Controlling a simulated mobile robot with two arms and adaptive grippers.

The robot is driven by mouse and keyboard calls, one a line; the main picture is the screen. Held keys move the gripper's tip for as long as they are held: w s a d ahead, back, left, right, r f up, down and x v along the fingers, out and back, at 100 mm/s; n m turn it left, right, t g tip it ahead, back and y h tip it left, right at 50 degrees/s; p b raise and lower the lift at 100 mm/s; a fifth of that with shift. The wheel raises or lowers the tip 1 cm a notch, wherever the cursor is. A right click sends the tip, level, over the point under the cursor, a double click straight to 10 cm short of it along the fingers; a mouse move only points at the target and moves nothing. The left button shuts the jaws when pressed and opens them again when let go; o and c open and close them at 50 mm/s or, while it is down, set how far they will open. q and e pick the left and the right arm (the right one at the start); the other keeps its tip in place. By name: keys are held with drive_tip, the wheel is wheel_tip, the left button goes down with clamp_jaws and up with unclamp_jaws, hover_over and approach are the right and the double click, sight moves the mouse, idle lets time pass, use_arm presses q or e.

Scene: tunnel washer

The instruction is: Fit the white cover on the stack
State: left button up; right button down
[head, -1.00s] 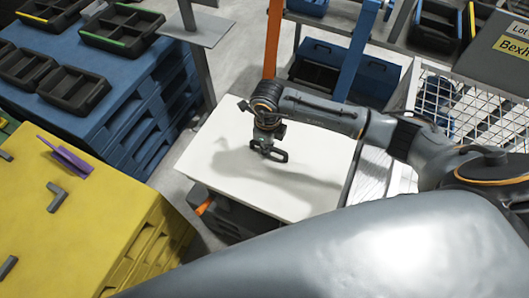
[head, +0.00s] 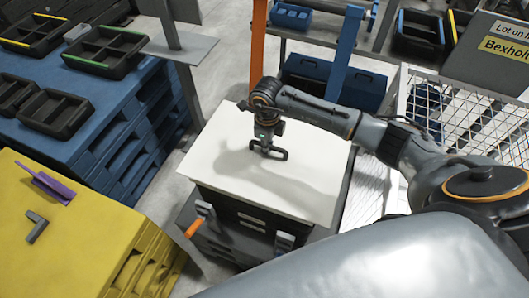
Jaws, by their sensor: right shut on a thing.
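The white cover (head: 215,155) is a flat rectangular board in the middle of the head view. Beneath it stands the stack (head: 250,218) of dark grey boxes, its front side showing with latches. The cover lies over the top of the stack and overhangs its front; whether it rests on it I cannot tell. My right gripper (head: 268,150) comes down from above and is shut on the dark handle (head: 281,155) on the cover's top. My left gripper is not in view.
A yellow pallet stack (head: 75,240) with a purple piece (head: 53,188) stands at the left. Blue pallets (head: 120,120) with black trays (head: 107,48) stand behind it. A wire mesh cage (head: 455,115) is close on the right. An orange post (head: 258,50) rises behind the cover.

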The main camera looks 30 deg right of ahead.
drive_tip(key=shift+f+b, duration=1.55)
drive_tip(key=shift+f, duration=0.7)
drive_tip(key=shift+a, duration=0.1)
drive_tip(key=c, duration=1.3)
unclamp_jaws()
drive_tip(key=shift+s, duration=0.1)
